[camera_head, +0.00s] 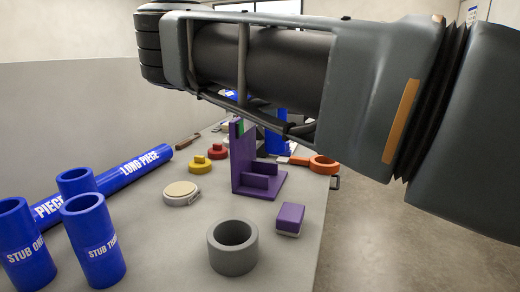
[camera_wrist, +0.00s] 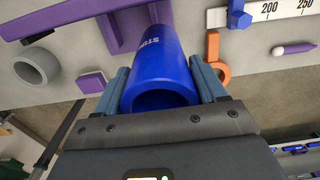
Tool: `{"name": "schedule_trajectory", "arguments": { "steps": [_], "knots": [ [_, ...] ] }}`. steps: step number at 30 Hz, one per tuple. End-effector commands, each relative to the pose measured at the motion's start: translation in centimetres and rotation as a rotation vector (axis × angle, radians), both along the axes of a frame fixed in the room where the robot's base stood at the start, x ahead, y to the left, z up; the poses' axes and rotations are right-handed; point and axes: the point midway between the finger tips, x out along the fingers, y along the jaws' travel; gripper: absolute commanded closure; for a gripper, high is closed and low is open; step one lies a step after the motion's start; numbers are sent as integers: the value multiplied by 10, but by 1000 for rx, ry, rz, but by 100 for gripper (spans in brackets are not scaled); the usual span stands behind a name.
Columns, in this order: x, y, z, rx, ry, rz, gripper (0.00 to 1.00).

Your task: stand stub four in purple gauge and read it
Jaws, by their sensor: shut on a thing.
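The purple gauge (camera_head: 242,165) stands on the bench, with a tall upright plate, a base and a low block. In the wrist view, part of its purple frame (camera_wrist: 110,32) shows beyond and left of the held stub. My gripper (camera_wrist: 160,82) is shut on a blue stub (camera_wrist: 160,60), with one finger on each side. Its open end faces the camera. Only the start of its lettering, "STU", is readable; the number is hidden. In the head view my arm hides the gripper. A blue piece (camera_head: 277,143) shows behind the gauge; I cannot tell whether it is the held stub.
Stub one (camera_head: 25,248), stub three (camera_head: 93,240) and another blue stub (camera_head: 76,182) stand at left by the long piece (camera_head: 133,168). A grey ring (camera_head: 233,250), purple block (camera_head: 290,219), white-topped disc (camera_head: 181,190) and orange ring tool (camera_head: 323,164) surround the gauge.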

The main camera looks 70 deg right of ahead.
Motion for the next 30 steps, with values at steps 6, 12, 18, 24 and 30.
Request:
{"name": "schedule_trajectory", "arguments": {
  "steps": [6, 12, 18, 24, 30],
  "knots": [
    [19, 38, -24, 1, -2, 2, 67],
    [26, 51, -34, 1, -1, 1, 67],
    [26, 52, -58, 2, -2, 1, 67],
    [25, 51, -74, -1, -1, 1, 67],
    [25, 51, -74, -1, -1, 2, 67]
  ]
}}
